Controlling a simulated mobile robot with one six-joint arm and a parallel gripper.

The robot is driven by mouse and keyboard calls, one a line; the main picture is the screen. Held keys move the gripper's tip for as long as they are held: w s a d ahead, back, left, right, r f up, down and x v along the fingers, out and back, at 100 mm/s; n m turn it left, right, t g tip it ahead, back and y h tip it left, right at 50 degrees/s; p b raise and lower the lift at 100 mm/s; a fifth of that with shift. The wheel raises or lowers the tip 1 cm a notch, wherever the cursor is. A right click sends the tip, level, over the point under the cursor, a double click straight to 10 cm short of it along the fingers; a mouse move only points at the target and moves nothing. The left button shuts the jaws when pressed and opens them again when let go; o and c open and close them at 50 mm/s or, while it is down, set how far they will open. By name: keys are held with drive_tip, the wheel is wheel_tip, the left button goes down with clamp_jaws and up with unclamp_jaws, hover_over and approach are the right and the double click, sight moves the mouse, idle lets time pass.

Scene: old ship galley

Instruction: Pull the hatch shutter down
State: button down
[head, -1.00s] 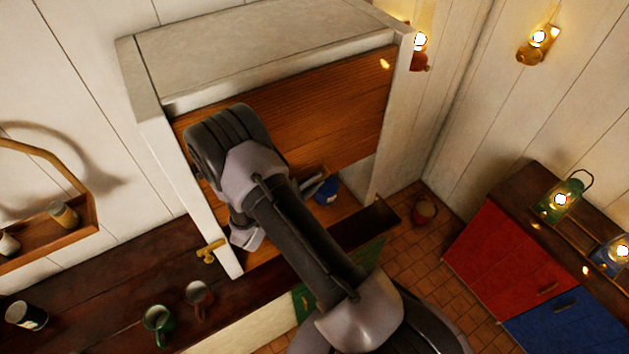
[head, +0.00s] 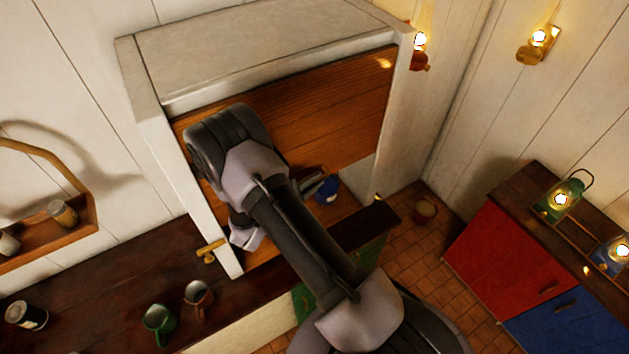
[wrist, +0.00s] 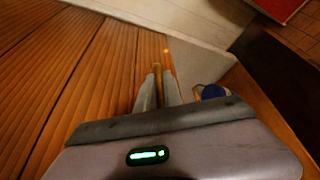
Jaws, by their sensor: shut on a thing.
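The hatch shutter (head: 330,120) is a brown slatted wooden panel in a white frame, lowered partway with an open gap beneath it. In the wrist view the shutter (wrist: 70,75) fills the left side. My gripper (wrist: 159,88) is at the shutter's lower part, its two pale fingers shut on the narrow wooden shutter handle (wrist: 157,76). In the head view my arm covers part of the shutter, and only a bit of my gripper (head: 316,186) shows.
A blue mug (head: 327,189) stands in the opening close to my gripper. Green (head: 158,322) and brown (head: 198,298) mugs stand on the dark counter (head: 110,285). Red and blue cabinets (head: 500,250) are at the right.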

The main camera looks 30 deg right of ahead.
wheel_tip(320, 180, down, 32)
drive_tip(key=b, duration=3)
drive_tip(key=shift+b, duration=0.35)
drive_tip(key=shift+s+f, duration=0.1)
drive_tip(key=shift+f, duration=0.05)
drive_tip(key=c, duration=1.5)
unclamp_jaws()
drive_tip(key=shift+f, duration=0.1)
drive_tip(key=shift+a, duration=0.25)
drive_tip(key=p+v, duration=0.1)
drive_tip(key=v, duration=1.6)
drive_tip(key=shift+r, duration=0.2)
